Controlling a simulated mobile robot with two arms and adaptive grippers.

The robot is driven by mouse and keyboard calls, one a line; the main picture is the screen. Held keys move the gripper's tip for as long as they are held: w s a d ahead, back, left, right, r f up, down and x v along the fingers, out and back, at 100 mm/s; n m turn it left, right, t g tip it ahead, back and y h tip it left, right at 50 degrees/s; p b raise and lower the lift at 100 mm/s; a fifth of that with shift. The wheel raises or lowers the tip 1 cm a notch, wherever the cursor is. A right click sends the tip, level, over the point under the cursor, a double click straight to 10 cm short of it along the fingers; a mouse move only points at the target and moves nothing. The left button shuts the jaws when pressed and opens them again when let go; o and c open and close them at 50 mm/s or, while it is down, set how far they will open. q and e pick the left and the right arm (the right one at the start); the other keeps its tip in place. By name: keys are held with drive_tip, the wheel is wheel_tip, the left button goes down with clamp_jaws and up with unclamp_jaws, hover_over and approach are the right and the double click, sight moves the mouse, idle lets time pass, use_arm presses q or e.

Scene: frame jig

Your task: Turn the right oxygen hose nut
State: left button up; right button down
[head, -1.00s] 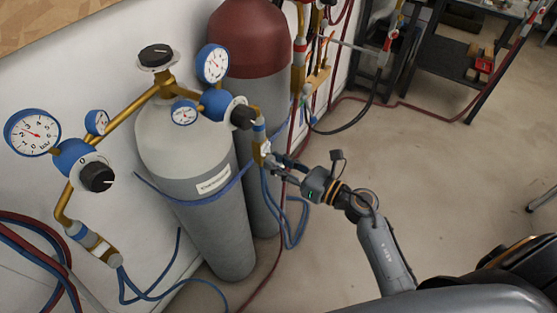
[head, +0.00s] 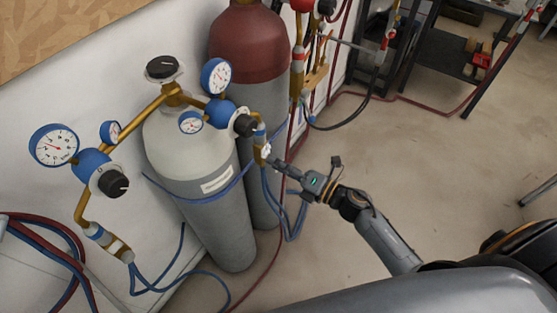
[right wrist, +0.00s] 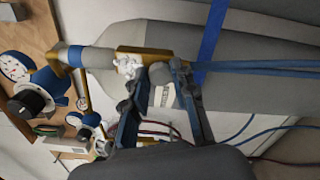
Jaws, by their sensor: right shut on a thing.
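The right oxygen hose nut (head: 264,150) is a small metal fitting at the lower end of the right regulator's brass outlet, above the blue hoses. It shows as a bright piece on the brass block (right wrist: 128,66) in the right wrist view. My right gripper (head: 272,158) reaches it from the right, fingertips at the nut. In the right wrist view the right gripper's fingers (right wrist: 158,76) close in around the fitting's hose end, partly hiding it. The right gripper is shut on the nut. My left gripper is not in view.
A grey cylinder (head: 205,215) with a blue strap stands behind the fitting, a red-topped cylinder (head: 248,45) beside it. The left regulator (head: 90,165) and its hoses are at the left. Blue hoses (head: 290,225) hang just below my gripper.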

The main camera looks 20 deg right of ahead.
drive_tip(key=m+p, duration=0.4)
drive_tip(key=m, duration=0.8)
drive_tip(key=shift+f, duration=0.15)
idle(0.3)
drive_tip(key=c, duration=1.1)
unclamp_jaws()
drive_tip(key=v, duration=1.2)
